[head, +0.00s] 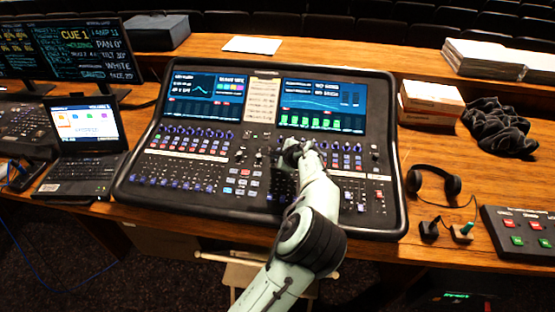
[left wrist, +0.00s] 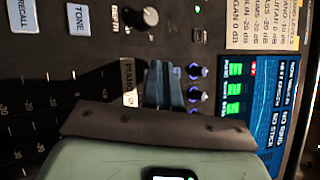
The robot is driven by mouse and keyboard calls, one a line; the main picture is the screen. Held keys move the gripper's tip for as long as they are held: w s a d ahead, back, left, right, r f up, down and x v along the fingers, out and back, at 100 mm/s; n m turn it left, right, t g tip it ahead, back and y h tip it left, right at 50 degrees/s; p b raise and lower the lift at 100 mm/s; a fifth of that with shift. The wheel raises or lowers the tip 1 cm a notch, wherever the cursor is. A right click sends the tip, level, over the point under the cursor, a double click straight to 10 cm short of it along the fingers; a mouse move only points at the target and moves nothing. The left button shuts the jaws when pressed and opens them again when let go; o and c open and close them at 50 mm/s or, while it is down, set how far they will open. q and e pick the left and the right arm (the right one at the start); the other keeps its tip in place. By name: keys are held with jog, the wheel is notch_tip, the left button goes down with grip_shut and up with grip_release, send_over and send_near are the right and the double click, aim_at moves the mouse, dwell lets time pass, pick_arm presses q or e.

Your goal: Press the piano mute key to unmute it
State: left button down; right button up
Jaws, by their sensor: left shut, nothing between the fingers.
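The mixing desk (head: 218,203) sits on the wooden table, with two lit screens and rows of knobs, keys and faders. My left gripper (head: 291,148) is over its middle, below the right screen. In the left wrist view its fingers (left wrist: 163,85) are shut and empty, close to the panel beside the white piano label (left wrist: 130,82) and blue-lit knobs (left wrist: 194,72). The piano mute key cannot be made out; my fingers and hand cover the area by the label. Whether the fingertips touch the panel, I cannot tell. My right gripper is not in view.
A laptop (head: 85,128) stands left of the desk. Headphones (head: 435,182), a small button box (head: 522,232) and a black cloth (head: 498,128) lie to the right. In the left wrist view, tone (left wrist: 79,19) and recall (left wrist: 22,16) keys are near.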

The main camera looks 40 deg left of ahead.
pick_arm(q)
jog(key=shift+r, duration=0.1)
jog(key=shift+r+p, duration=0.3)
jog(key=shift+r, duration=0.3)
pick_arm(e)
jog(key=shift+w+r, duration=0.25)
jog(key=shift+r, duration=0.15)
pick_arm(q)
jog(key=r, duration=0.1)
jog(key=r+p, duration=0.1)
jog(key=r, duration=0.1)
jog(key=r+p, duration=0.1)
jog(key=r, duration=0.1)
jog(key=shift+s+d, duration=0.15)
jog(key=shift+s, duration=0.1)
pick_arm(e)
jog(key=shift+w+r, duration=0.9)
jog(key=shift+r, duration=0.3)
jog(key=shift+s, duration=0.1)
